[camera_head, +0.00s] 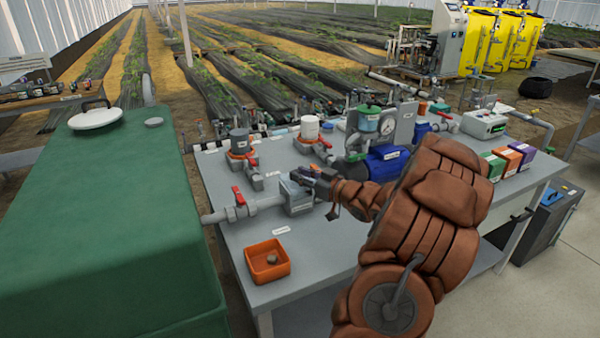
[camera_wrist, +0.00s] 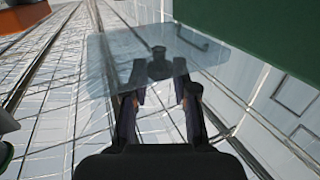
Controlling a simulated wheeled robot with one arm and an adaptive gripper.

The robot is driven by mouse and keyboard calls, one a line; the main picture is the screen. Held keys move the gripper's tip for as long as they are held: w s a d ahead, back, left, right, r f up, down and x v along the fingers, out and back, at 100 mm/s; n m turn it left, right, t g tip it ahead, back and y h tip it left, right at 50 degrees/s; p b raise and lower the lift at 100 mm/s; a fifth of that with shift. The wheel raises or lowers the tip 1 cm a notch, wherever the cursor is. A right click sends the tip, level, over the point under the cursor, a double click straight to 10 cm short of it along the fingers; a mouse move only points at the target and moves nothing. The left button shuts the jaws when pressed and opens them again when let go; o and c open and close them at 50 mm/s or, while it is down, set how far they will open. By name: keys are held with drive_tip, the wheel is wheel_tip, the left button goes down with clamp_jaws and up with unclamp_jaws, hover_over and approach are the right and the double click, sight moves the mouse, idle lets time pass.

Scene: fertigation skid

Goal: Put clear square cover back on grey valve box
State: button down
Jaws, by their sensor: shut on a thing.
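The clear square cover (camera_wrist: 112,65) is a thin see-through plate with a dark knob (camera_wrist: 159,66) in its middle. In the wrist view my gripper (camera_wrist: 160,88) is shut on the knob, one finger on each side, with the plate beyond the fingertips. In the head view my gripper (camera_head: 318,183) is small and dark at the grey valve box (camera_head: 297,206), at its upper right side. The box sits in the grey pipe line on the table. The cover is hard to make out there, so I cannot tell whether it touches the box.
A red-handled valve (camera_head: 238,204) is just left of the box. An orange tray (camera_head: 255,275) with a small grey piece stands at the table's front left. Pipes and a blue pump (camera_head: 384,163) crowd the back. A green tank (camera_head: 100,230) stands left. The front table middle is mostly clear.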

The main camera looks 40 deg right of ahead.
drive_tip(key=w+d, duration=0.2)
drive_tip(key=w, duration=0.1)
drive_tip(key=w+d+p, duration=0.1)
drive_tip(key=w, duration=0.1)
drive_tip(key=shift+w+d+f, duration=0.15)
drive_tip(key=shift+d+f, duration=0.05)
drive_tip(key=shift+f+p, duration=0.35)
drive_tip(key=shift+f, duration=1.45)
drive_tip(key=shift+f, duration=0.5)
drive_tip(key=c, duration=0.9)
unclamp_jaws()
drive_tip(key=shift+r, duration=0.1)
drive_tip(key=shift+r, duration=0.3)
drive_tip(key=shift+d+r, duration=0.1)
drive_tip(key=shift+r, duration=0.1)
drive_tip(key=s, duration=0.4)
drive_tip(key=s+b, duration=0.1)
drive_tip(key=s, duration=0.7)
drive_tip(key=shift+d+r+b, duration=0.2)
drive_tip(key=shift+d+b, duration=0.1)
drive_tip(key=shift+b, duration=0.05)
